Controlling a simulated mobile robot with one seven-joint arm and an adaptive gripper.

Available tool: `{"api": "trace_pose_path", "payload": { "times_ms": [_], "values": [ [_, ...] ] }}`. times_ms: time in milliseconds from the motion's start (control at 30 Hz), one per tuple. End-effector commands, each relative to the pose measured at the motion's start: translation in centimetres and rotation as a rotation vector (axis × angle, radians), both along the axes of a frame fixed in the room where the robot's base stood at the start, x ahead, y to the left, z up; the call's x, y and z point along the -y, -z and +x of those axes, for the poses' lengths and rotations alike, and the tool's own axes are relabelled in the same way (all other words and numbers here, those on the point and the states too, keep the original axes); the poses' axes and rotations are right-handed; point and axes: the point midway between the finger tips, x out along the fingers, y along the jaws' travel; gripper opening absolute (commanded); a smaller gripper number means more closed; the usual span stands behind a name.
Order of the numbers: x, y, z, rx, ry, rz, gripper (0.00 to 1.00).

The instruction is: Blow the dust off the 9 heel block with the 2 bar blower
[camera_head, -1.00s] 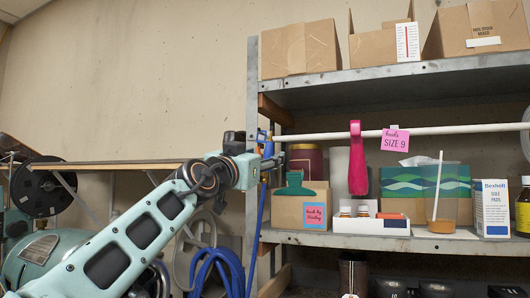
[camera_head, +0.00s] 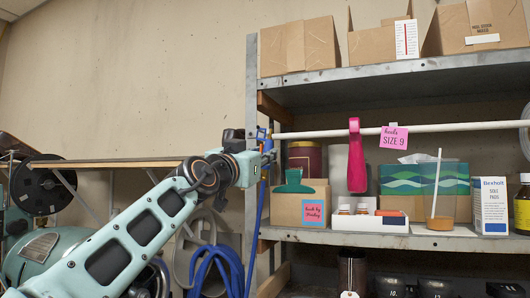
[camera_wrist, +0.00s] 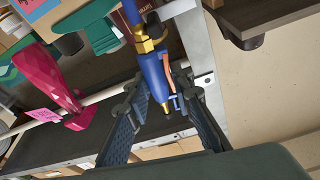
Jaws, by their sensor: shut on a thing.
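My gripper (camera_wrist: 160,88) is shut on a blue air blower (camera_wrist: 152,70) with a brass fitting and a brass nozzle tip. In the wrist view the blower lies between both fingers. In the head view my gripper (camera_head: 266,157) is at the left upright of the shelf, with a bit of the blue blower (camera_head: 262,134) showing there. Dark blocks numbered from 10 upward, such as the 10 block (camera_head: 392,287), stand low at the bottom edge of the head view. I cannot make out a block marked 9. A pink note (camera_head: 394,137) reading SIZE 9 hangs on the white rail.
A pink curved object (camera_head: 356,158) hangs from the white rail (camera_head: 440,127). The middle shelf (camera_head: 385,241) holds a cardboard box (camera_head: 287,209), bottles and a cup. A dark brown cylinder (camera_head: 352,272) stands below. Blue hoses (camera_head: 217,268) hang beside the upright.

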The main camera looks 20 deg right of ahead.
Motion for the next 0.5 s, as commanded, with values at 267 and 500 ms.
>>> {"api": "trace_pose_path", "payload": {
  "times_ms": [267, 500],
  "values": [
    [-0.55, -0.24, 0.27, 0.005, -0.011, -0.005, 0.00],
    [-0.62, -0.65, 0.30, 0.005, -0.012, -0.006, 0.00]
  ]
}}
